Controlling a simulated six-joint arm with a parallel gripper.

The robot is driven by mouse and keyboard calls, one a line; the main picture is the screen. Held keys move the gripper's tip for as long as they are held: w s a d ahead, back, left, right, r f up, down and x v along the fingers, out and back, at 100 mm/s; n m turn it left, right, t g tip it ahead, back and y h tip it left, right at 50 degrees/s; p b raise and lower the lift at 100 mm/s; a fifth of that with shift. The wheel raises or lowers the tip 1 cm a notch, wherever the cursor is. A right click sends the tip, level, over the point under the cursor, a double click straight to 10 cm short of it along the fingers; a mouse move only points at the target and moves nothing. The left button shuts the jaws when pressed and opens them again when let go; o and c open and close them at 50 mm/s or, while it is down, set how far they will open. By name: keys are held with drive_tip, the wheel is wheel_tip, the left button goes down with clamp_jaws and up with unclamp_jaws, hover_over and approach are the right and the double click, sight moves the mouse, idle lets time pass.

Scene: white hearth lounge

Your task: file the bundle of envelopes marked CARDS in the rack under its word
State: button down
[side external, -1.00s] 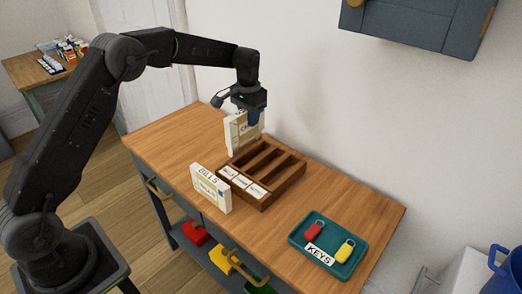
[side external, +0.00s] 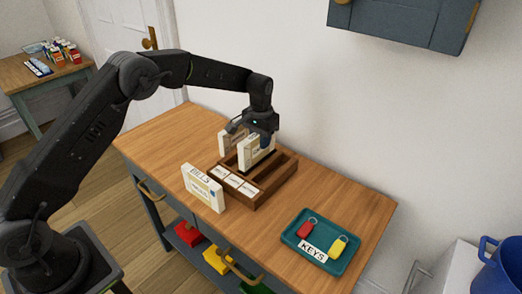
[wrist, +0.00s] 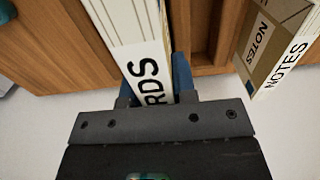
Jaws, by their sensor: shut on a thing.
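My gripper (side external: 262,138) is shut on a cream bundle of envelopes (side external: 256,152). In the wrist view the held bundle (wrist: 135,30) shows the letters "RDS" on its white edge, between my blue fingertips (wrist: 160,85); the rest of the word is hidden. The bundle is upright over the brown wooden rack (side external: 262,200); I cannot tell whether its lower edge is inside a slot. The rack has three slots with white labels (side external: 234,181) along its front-left edge, too small to read surely.
A bundle marked BILLS (side external: 203,188) stands at the rack's front left. A bundle marked NOTES (wrist: 270,45) stands close beside the held one, behind it in the side view (side external: 229,141). A teal KEYS tray (side external: 294,240) with two key tags lies right, with bare tabletop between.

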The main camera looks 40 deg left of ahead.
drive_tip(key=shift+f, duration=2.05)
drive_tip(key=shift+f, duration=0.15)
drive_tip(key=c, duration=0.9)
unclamp_jaws()
